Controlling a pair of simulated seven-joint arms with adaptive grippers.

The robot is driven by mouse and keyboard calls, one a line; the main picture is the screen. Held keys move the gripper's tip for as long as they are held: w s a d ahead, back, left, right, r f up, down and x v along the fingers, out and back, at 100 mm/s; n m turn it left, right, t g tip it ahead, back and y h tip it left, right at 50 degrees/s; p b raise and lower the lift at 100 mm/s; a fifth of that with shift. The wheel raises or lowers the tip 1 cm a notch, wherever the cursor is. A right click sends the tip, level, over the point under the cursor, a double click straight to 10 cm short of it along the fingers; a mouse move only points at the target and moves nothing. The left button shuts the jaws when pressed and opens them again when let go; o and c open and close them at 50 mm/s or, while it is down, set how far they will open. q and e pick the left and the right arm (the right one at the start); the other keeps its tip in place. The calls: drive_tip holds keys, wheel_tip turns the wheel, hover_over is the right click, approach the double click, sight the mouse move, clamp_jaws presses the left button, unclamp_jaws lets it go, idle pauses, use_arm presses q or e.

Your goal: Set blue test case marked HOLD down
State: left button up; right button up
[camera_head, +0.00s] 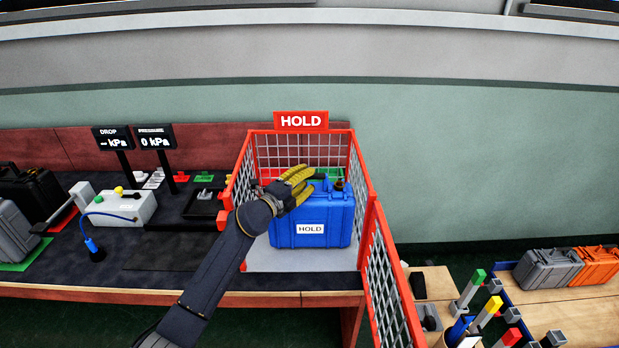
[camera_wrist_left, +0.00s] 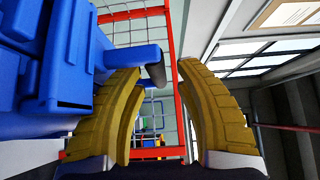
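The blue test case (camera_head: 290,230) with a white HOLD label (camera_head: 310,229) stands upright inside the red wire cage (camera_head: 368,215), and appears to rest on its pale floor (camera_head: 300,260). My left gripper (camera_head: 303,180) is at the case's top, its yellow fingers over the upper left part and hiding part of the handle. In the left wrist view my left gripper's fingers (camera_wrist_left: 160,72) are apart, with the case (camera_wrist_left: 65,60) to the left. A blue handle part with a dark end (camera_wrist_left: 155,68) lies by the fingertips; I cannot tell whether they touch. My right gripper is not in view.
A red HOLD sign (camera_head: 301,121) tops the cage's back. Left on the bench are a white box (camera_head: 125,207), two kPa displays (camera_head: 134,137) and dark cases (camera_head: 30,195). Grey (camera_head: 547,268) and orange (camera_head: 597,265) cases stand at right, beyond the cage's side wall.

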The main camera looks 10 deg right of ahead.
use_arm(q)
drive_tip(key=shift+v, duration=2.9)
